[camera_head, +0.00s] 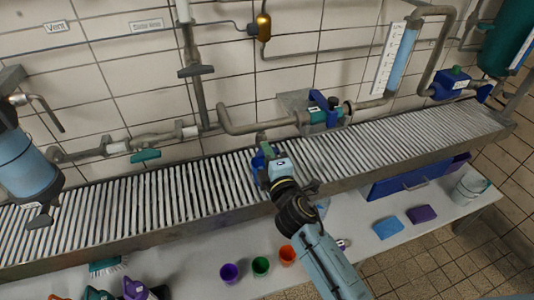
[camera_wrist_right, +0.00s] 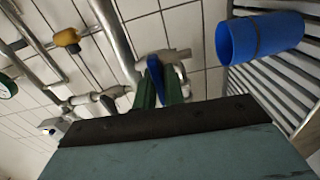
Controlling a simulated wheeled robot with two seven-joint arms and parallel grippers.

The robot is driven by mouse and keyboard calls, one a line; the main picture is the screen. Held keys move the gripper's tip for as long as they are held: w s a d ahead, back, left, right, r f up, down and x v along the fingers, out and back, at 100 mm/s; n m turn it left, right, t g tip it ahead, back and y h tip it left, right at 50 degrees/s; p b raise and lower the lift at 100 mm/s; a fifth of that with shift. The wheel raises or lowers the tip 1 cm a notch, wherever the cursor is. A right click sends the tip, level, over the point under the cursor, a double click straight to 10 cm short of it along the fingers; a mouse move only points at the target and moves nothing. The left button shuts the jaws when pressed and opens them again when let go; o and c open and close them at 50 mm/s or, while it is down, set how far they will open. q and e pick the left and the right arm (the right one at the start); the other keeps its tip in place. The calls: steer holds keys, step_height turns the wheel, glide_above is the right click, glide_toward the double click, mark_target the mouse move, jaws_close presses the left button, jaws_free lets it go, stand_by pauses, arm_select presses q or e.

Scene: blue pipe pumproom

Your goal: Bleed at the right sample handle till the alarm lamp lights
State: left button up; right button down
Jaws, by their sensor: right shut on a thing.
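My right gripper (camera_head: 266,153) reaches in over the slatted rack, low in front of the wall pipes. In the right wrist view its two green fingers (camera_wrist_right: 158,92) are shut on a blue handle (camera_wrist_right: 155,70), at a grey pipe fitting (camera_wrist_right: 174,58). I take this as the right sample handle; its own label is not readable. In the head view the gripper hides most of it. A blue cup (camera_wrist_right: 260,36) is beside the fingers; in the head view it is partly hidden behind the gripper (camera_head: 257,161). An amber fitting (camera_head: 263,27), possibly the lamp, is on the wall; it looks unlit. My left gripper does not show.
A valve with a blue lever (camera_head: 332,103) is right of the gripper. A green handle (camera_head: 145,155) is at left. The slatted rack (camera_head: 150,205) runs below the pipes. Purple (camera_head: 229,272), green (camera_head: 261,266) and orange (camera_head: 287,255) cups stand on the bench.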

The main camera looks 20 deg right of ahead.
steer(key=c, duration=1.5)
jaws_free()
steer(key=shift+s, duration=0.1)
steer(key=s, duration=1.3)
steer(key=shift+d, duration=0.25)
